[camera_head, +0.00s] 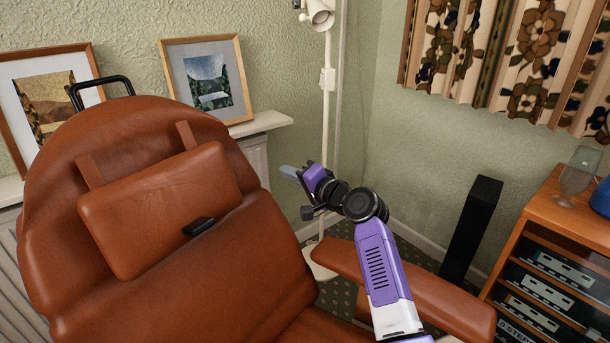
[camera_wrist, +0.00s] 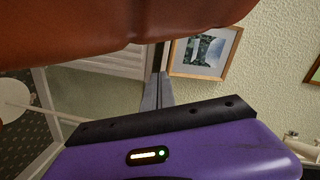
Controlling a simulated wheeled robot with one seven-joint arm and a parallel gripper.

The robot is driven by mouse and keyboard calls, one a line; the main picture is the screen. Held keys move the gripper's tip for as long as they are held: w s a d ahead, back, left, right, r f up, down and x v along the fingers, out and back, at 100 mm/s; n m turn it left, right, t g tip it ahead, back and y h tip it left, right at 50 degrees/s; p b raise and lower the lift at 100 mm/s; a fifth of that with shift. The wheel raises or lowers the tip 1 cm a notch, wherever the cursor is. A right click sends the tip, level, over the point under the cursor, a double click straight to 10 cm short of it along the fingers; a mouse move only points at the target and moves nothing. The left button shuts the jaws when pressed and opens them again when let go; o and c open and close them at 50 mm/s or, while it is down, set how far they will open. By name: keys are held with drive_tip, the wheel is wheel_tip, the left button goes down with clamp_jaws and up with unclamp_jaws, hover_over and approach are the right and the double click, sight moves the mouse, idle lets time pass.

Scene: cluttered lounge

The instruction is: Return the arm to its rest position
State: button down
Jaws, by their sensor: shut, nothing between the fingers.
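My gripper (camera_head: 289,172) is at the end of my raised purple and white arm, in the middle of the head view. It is shut and empty. It points left, toward the brown leather armchair (camera_head: 170,265), and appears near the right side of its backrest. In the wrist view the shut fingers (camera_wrist: 157,92) show at the middle, with brown leather (camera_wrist: 110,30) across the top. My forearm passes in front of the chair's armrest (camera_head: 450,300) in the head view.
A small black object (camera_head: 198,226) lies on the chair cushion. A floor lamp (camera_head: 328,100) stands behind my gripper. Right are a black speaker (camera_head: 472,230) and a wooden cabinet (camera_head: 535,225) bearing a glass (camera_head: 580,170). Framed pictures (camera_head: 243,110) stand on the ledge behind.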

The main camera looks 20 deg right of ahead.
drive_tip(key=shift+p+v, duration=0.5)
drive_tip(key=shift+v, duration=2.3)
drive_tip(key=d+r+t+h, duration=0.2)
drive_tip(key=d+r, duration=0.1)
drive_tip(key=r, duration=0.1)
drive_tip(key=s+d+f+n+h, duration=0.1)
drive_tip(key=s+f+h, duration=0.15)
drive_tip(key=s, duration=0.35)
drive_tip(key=s+f+n+t+h, duration=0.1)
drive_tip(key=s+f, duration=0.3)
drive_tip(key=s, duration=0.3)
drive_tip(key=s+d+f+n+h, duration=0.1)
drive_tip(key=s+f+h, duration=0.1)
drive_tip(key=s+f, duration=0.3)
drive_tip(key=s+a+f+n+g+y, duration=0.1)
drive_tip(key=s+a+n, duration=0.1)
drive_tip(key=s, duration=1.1)
drive_tip(key=s+a+f+n+g, duration=0.2)
drive_tip(key=s+a, duration=0.1)
drive_tip(key=s, duration=1.1)
drive_tip(key=s+a+f+n+g+y, duration=0.1)
drive_tip(key=s+a+n, duration=0.1)
drive_tip(key=s, duration=1.1)
wheel_tip(320, 180, up, 18)
drive_tip(key=p, duration=1.8)
drive_tip(key=shift+s+r+p, duration=0.2)
drive_tip(key=shift+r+p, duration=0.05)
drive_tip(key=shift+p, duration=0.05)
